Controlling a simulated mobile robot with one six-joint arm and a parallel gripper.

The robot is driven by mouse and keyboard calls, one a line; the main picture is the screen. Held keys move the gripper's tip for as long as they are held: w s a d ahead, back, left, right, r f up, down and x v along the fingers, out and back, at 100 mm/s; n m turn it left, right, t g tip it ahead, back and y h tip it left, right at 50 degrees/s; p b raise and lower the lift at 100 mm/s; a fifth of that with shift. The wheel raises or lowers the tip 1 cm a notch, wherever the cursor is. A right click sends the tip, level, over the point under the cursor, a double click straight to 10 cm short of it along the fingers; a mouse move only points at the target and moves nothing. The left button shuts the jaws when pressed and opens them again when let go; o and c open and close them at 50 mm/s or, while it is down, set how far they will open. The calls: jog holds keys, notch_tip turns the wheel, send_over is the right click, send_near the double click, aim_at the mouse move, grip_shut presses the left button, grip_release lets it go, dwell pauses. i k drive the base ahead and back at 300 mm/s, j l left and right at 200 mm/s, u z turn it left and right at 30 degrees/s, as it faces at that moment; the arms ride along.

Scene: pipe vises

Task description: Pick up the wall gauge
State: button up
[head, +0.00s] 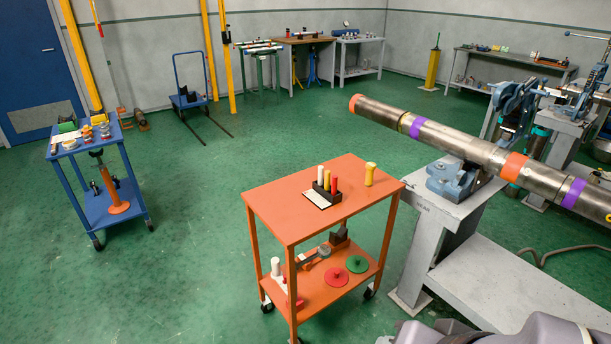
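I cannot tell for sure which item is the wall gauge. An orange cart (276,222) stands in the centre. On its top, a black rack (326,190) holds white, yellow and red sticks beside a white card (316,199). A small yellow waisted object (370,174) stands upright to the right of the rack. On the lower shelf, a grey tool with a round end (324,250) lies near red and green discs. My gripper is not in view; only grey parts of my arm show at the bottom right.
A long steel pipe (452,142) with orange and purple bands rests in a blue vise (452,180) on a grey bench (510,285), right of the cart. A blue cart (112,205) stands at left. Green floor (190,270) between the carts is clear.

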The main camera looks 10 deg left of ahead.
aim_at(369, 165)
jog(key=z, duration=1.4)
jog(key=u, duration=1.4)
jog(key=i+l+z, duration=0.1)
jog(key=i, duration=0.7)
jog(key=i+l+z, duration=0.1)
jog(key=i+l, duration=0.15)
jog(key=i, duration=0.55)
jog(key=i+l+z, duration=0.1)
jog(key=i, duration=0.7)
